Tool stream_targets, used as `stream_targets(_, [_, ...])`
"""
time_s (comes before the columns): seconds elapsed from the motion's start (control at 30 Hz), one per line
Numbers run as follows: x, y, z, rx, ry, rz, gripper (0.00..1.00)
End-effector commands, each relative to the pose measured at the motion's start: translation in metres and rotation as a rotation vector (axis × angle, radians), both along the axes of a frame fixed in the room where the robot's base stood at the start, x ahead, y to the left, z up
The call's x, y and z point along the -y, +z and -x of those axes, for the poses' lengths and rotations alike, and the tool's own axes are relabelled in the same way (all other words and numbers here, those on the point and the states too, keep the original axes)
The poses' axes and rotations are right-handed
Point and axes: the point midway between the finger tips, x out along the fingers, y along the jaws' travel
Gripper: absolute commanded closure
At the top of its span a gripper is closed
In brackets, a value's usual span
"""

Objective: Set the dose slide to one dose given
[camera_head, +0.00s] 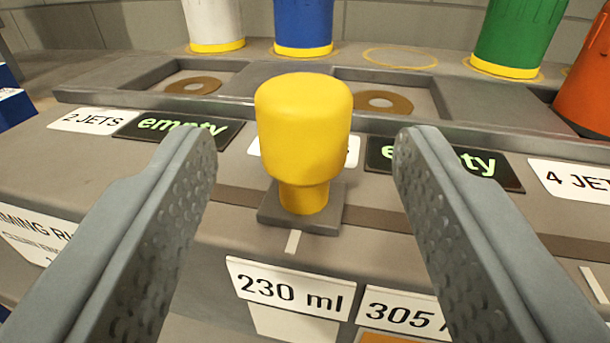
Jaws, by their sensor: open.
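The dose slide's yellow knob (303,125) stands upright on a small dark grey plate (275,212) in a slot along the grey bench top. A pale pointer line (293,242) in front of the plate sits above the "230 ml" label (291,288). A "305" label (405,312) is to its right, partly hidden by my right finger. My gripper (305,140) is open, one finger on each side of the knob, with a visible gap on both sides. Whether the fingertips are level with the knob is hard to tell.
Behind the knob are two recessed bays (400,92) with brown rings and dark "empty" signs (178,127). White, blue (303,22), green (518,32) and orange (590,85) canisters stand at the back. "2 JETS" (92,120) and "4 JETS" (575,180) labels flank the row; a label behind the knob is hidden.

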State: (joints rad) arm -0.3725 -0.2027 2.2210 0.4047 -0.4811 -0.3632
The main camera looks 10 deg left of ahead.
Motion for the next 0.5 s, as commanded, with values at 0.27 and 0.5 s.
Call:
stream_targets(0.27, [0.008,0.001,0.043,0.002,0.001,-0.002,0.48])
stream_targets(0.5, [0.014,0.001,0.078,0.002,0.001,-0.001,0.48])
